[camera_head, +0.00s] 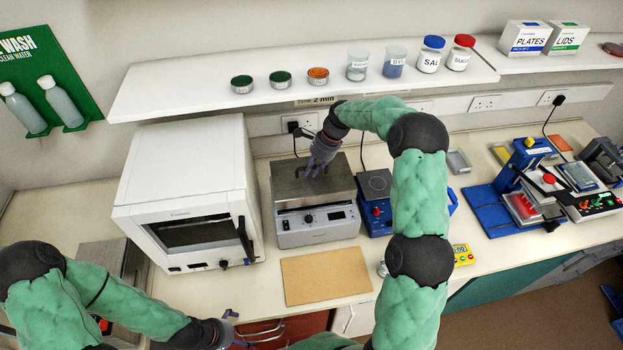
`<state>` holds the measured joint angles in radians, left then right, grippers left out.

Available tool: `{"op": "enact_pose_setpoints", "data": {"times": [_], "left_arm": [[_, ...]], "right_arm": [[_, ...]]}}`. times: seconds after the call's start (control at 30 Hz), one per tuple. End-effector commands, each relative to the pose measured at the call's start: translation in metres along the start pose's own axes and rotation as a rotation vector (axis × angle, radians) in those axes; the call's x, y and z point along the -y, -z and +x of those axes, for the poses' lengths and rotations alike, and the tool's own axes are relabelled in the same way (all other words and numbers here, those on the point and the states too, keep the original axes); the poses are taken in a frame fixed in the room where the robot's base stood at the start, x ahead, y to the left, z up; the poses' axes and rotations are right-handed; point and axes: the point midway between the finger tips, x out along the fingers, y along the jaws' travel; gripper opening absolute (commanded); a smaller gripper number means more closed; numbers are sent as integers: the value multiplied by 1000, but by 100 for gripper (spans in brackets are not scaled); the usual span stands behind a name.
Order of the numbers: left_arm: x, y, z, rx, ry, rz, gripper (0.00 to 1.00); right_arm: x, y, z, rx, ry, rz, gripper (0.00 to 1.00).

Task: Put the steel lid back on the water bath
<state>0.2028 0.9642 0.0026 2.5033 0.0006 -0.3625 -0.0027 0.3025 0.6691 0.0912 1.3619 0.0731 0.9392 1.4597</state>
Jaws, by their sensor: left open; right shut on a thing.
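The water bath (317,226) is a grey box with a dial and a small display on its front, standing on the bench right of a white oven. The steel lid (285,187) is over the top of the bath and looks roughly lined up with it; I cannot tell whether it rests fully on the rim. My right gripper (317,169) reaches down to the middle of the lid and is shut on it, hiding its handle. My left gripper (236,328) is open and empty, low in front of the bench edge.
A brown board (326,276) lies in front of the bath. The white oven (187,190) stands close on the left and a blue hotplate stirrer (376,200) close on the right. A shelf (300,90) with jars hangs above. A yellow timer (462,254) lies right of my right arm.

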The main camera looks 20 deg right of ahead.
Motion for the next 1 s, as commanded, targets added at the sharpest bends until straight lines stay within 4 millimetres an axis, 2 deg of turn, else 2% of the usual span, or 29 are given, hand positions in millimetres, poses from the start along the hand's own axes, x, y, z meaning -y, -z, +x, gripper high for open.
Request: {"op": "enact_pose_setpoints", "data": {"times": [0.27, 0.5, 1.0], "left_arm": [[3, 1, 8, -1, 0, 0, 100], [10, 1, 28, -1, 0, 0, 100], [10, 2, 29, -1, 0, 0, 100]], "right_arm": [[12, 5, 11, 0, 3, 0, 0], [10, 16, 37, 0, 1, 0, 0], [10, 17, 41, 0, 2, 0, 0]]}}
